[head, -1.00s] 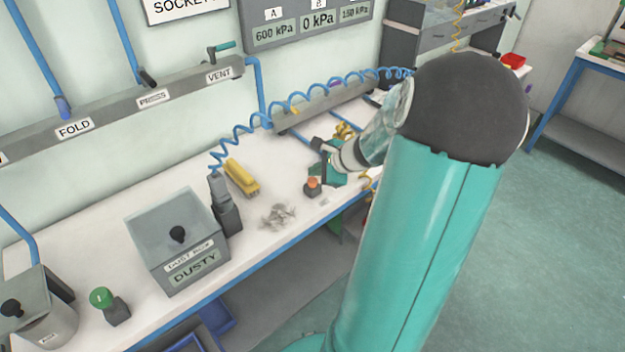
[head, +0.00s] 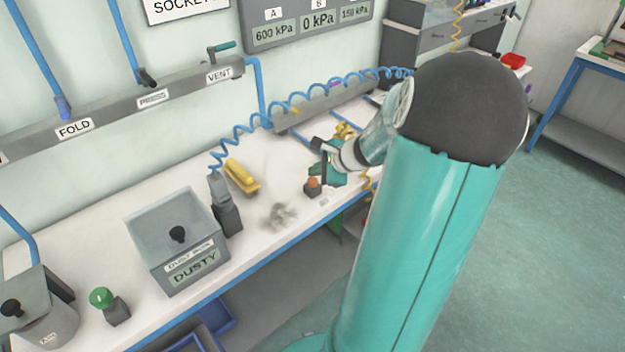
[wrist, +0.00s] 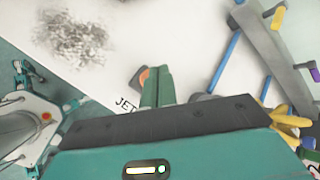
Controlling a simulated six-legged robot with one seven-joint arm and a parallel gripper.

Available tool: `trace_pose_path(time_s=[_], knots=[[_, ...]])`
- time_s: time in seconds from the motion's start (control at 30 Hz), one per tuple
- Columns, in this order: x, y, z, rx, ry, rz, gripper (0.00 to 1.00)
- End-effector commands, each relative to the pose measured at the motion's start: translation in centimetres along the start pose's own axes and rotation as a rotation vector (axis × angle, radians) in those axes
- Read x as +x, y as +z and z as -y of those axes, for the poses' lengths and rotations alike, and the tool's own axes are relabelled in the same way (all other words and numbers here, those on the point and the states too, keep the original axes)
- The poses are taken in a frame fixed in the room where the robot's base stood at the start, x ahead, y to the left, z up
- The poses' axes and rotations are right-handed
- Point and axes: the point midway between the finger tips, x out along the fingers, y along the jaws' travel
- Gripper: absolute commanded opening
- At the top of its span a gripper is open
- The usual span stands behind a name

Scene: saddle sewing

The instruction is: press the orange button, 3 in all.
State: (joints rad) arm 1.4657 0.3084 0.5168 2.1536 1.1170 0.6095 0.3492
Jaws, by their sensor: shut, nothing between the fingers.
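The orange button (head: 313,182) sits on a small dark block near the front edge of the white bench. In the wrist view it is an orange patch (wrist: 144,77) next to the "JET" label, just left of my fingertips. My gripper (head: 324,179) is shut and empty, its teal fingers pointing down close beside the button. The fingers also show in the wrist view (wrist: 158,84), together and partly covering the button's block. I cannot tell whether they touch the button.
A blurred grey dust patch (head: 279,215) lies on the bench left of the button. A yellow tool (head: 241,177), a grey box marked "DUSTY" (head: 176,245) and a green button (head: 101,297) stand further left. A coiled blue hose (head: 262,122) runs behind. Gauges read 600, 0 and 150 kPa.

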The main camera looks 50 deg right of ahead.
Motion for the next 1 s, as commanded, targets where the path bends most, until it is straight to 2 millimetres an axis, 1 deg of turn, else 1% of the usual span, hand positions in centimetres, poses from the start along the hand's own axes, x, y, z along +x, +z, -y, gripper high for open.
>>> trace_pose_path(time_s=[0.57, 1.0], knots=[[0.0, -0.01, -0.01, 0.0, 0.0, 0.0, 0.0], [0.6, -0.43, -0.43, 0.0, 0.0, 0.0, 0.0]])
